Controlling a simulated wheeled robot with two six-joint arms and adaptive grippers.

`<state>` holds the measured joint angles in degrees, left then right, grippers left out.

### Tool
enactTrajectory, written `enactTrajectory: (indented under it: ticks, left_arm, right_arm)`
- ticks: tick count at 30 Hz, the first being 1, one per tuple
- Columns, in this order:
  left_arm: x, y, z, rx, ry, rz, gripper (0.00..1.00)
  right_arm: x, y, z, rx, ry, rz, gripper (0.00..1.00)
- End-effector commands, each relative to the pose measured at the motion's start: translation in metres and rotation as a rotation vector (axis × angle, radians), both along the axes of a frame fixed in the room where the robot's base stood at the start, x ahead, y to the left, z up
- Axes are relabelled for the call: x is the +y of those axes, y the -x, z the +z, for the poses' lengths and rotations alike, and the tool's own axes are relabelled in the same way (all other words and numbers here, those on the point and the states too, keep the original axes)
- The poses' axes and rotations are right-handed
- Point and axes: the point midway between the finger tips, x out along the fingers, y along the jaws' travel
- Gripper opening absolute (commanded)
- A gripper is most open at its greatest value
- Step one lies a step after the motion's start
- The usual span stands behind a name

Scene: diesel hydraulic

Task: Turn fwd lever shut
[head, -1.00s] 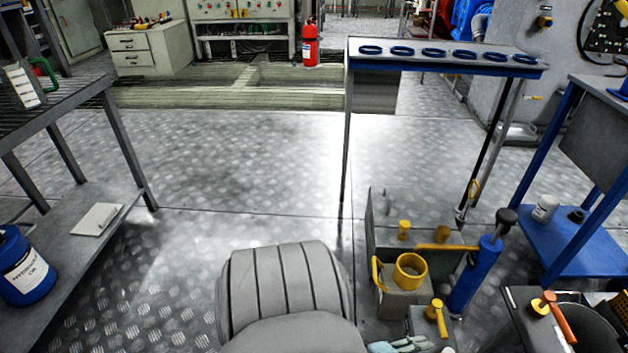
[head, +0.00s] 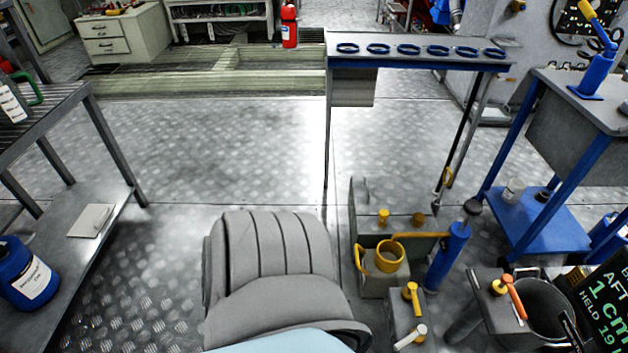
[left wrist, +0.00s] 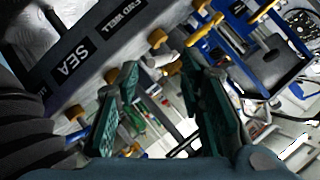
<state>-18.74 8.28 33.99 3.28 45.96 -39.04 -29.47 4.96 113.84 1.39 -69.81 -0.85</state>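In the left wrist view, a dark panel carries a FWD WELL label (left wrist: 125,14) and a SEA label (left wrist: 75,52). Nearest the FWD WELL label is a lever with a yellow knob and white handle (left wrist: 162,59). Another yellow-knobbed lever (left wrist: 112,76) is closer to the SEA label. My left gripper (left wrist: 160,115) has its two green fingers spread apart with a gap between them, below the levers in the picture. I cannot tell whether a finger touches a lever. In the head view, a white-handled lever (head: 410,337) shows near the bottom. My right gripper is not in view.
A yellow-handled valve (head: 411,293), an orange lever (head: 516,300) and a blue hand pump (head: 449,254) stand close together. A bucket (head: 545,308) and a dark text display (head: 603,315) are at lower right. The floor (head: 220,160) ahead is open.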

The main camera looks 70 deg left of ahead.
Motion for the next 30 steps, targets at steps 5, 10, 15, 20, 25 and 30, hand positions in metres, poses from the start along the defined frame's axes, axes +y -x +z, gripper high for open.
enactTrajectory:
  ticks: [5,10,15,20,25,30]
  left_arm:
    - [-0.005,0.019,0.033,0.178,0.120,0.090,0.35]
    - [-0.010,0.044,0.054,0.349,0.223,0.194,0.35]
    - [-0.016,0.073,0.079,0.513,0.307,0.315,0.35]
    - [-0.020,0.095,0.095,0.626,0.353,0.407,0.35]
    - [-0.022,0.106,0.098,0.675,0.371,0.452,0.35]
    - [-0.022,0.106,0.096,0.679,0.372,0.455,0.35]
  right_arm:
    - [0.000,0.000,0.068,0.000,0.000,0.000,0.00]
    - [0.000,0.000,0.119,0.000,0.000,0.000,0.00]
    - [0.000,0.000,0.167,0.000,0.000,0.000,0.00]
    - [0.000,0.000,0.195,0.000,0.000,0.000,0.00]
    - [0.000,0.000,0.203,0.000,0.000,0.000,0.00]
    - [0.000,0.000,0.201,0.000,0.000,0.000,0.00]
